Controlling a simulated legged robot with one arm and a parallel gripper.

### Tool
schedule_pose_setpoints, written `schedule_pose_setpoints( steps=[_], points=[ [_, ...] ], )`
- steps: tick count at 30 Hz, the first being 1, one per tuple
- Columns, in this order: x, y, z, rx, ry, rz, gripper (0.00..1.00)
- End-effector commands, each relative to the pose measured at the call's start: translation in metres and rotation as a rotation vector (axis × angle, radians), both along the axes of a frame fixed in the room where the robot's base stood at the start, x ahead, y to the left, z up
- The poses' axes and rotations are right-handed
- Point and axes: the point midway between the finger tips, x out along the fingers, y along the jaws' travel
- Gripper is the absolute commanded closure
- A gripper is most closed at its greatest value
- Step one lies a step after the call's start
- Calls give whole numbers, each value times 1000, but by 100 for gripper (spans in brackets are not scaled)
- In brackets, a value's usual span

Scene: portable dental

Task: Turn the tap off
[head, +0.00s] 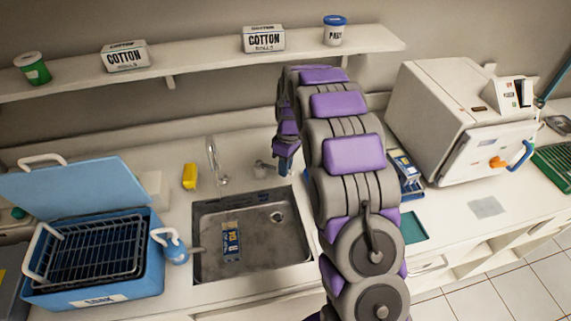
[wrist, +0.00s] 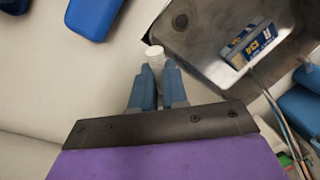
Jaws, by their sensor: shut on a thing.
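The tap's thin curved spout (head: 211,155) rises behind the sink (head: 203,270). My gripper (head: 268,168) is low at the sink's back right corner, to the right of the spout. In the wrist view my gripper (wrist: 158,72) has its two blue fingers close together, shut on a small pale round-ended knob (wrist: 154,55) that looks like the tap's handle. Its lower part is hidden between the fingers. I cannot tell whether water is running.
A blue and yellow packet (head: 231,243) lies in the sink. A yellow block (head: 190,177) sits behind it. A blue tub (head: 95,294) with a black rack stands left. A white steriliser (head: 440,115) stands right. A shelf (head: 200,58) runs above the counter.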

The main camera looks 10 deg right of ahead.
Motion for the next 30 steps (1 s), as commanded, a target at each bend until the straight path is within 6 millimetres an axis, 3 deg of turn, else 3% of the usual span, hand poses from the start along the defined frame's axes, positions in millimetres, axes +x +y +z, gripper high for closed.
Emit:
schedule_pose_setpoints(
  steps=[16, 30],
  points=[
    [-29, 33, 4, 1, 5, -456, 100],
    [-36, 63, 2, 1, -1, -801, 100]
  ],
)
